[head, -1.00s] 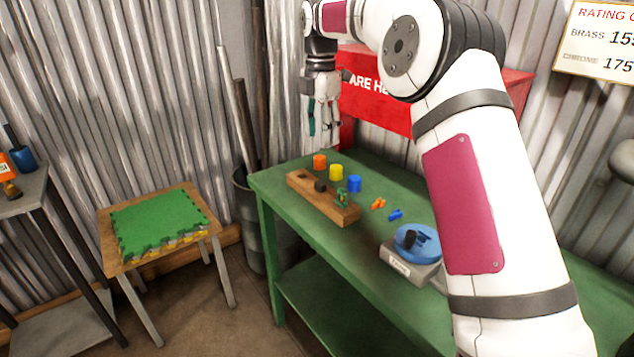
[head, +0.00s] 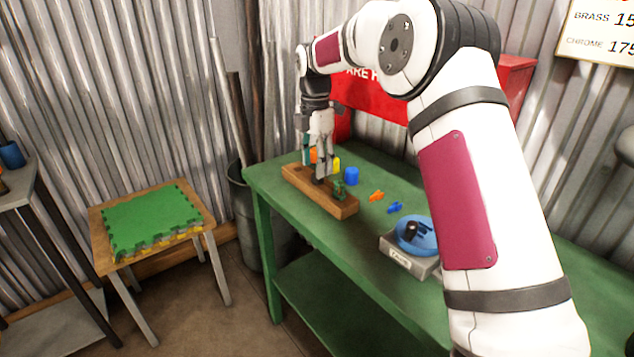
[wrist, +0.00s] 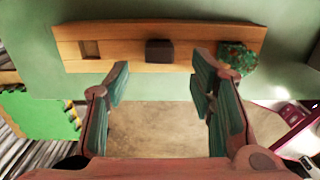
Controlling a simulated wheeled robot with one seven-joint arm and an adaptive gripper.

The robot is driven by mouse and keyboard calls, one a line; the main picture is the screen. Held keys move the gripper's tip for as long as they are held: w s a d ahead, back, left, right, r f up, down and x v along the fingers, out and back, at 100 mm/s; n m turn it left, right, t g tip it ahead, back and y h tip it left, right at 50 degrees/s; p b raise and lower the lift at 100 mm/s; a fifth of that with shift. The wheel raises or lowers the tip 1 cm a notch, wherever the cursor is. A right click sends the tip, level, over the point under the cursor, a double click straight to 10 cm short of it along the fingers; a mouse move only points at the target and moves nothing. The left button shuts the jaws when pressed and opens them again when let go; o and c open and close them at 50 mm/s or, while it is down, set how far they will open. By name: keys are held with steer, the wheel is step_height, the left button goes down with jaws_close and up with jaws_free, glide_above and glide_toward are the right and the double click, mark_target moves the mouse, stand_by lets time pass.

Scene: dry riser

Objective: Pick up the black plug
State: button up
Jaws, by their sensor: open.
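The black plug (wrist: 159,51) sits in the middle of a long wooden block (wrist: 120,33) in the wrist view. The block also shows in the head view (head: 335,208), lying on the green table (head: 285,183), where my gripper mostly hides the plug. My gripper (head: 320,174) points down over the block. In the wrist view my gripper (wrist: 163,80) has its fingers spread apart with nothing between them. The plug shows beyond the fingertips, roughly centred between them. I cannot tell the exact height of the fingertips above it.
A green speckled piece (wrist: 237,60) stands at the block's end beside the right finger. An empty square hole (wrist: 90,49) is at the other end. Blue (head: 351,176) and yellow (head: 337,164) cylinders stand behind the block. A scale (head: 412,263) with a blue dish (head: 418,240) is at the right.

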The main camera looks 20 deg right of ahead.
mark_target(317, 180)
step_height(317, 180, down, 3)
steer(key=shift+f+b, duration=0.1)
steer(key=shift+b, duration=0.2)
jaws_close()
